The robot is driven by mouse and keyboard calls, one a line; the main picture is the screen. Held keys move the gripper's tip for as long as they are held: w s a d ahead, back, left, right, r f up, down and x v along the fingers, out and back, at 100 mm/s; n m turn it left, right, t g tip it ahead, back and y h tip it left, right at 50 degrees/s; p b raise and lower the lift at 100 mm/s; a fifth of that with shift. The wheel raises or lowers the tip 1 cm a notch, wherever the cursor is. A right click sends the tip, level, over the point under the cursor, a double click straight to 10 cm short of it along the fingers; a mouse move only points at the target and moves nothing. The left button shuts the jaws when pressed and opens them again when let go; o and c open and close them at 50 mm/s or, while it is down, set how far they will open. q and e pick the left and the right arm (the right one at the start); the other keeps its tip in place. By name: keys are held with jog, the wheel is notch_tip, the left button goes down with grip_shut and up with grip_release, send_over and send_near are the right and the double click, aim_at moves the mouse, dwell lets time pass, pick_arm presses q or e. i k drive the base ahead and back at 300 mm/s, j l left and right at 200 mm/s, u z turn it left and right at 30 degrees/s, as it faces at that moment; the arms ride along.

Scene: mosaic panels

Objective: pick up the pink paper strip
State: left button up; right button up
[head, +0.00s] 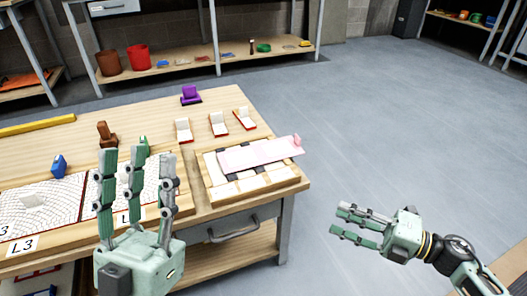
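The pink paper strip (258,153) lies slanted across a wooden tray (206,190) at the table's right end. Its right end reaches past the tray's rim and carries a small pink raised piece. My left gripper (136,160) is in the foreground at the left, fingers upward, spread and empty, apart from the strip. My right gripper (342,220) is over the floor to the right of the table, below and right of the strip. Its fingers point left, straight and apart, with nothing between them.
White and dark pieces lie in the tray under the strip. Small white-and-red stands (219,125), a purple block (190,94) and a brown stamp-like piece (106,134) stand on the table (150,118). White mosaic panels (60,205) lie at left. Floor at right is clear.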

aim_at(236, 160)
jog(key=i, duration=0.9)
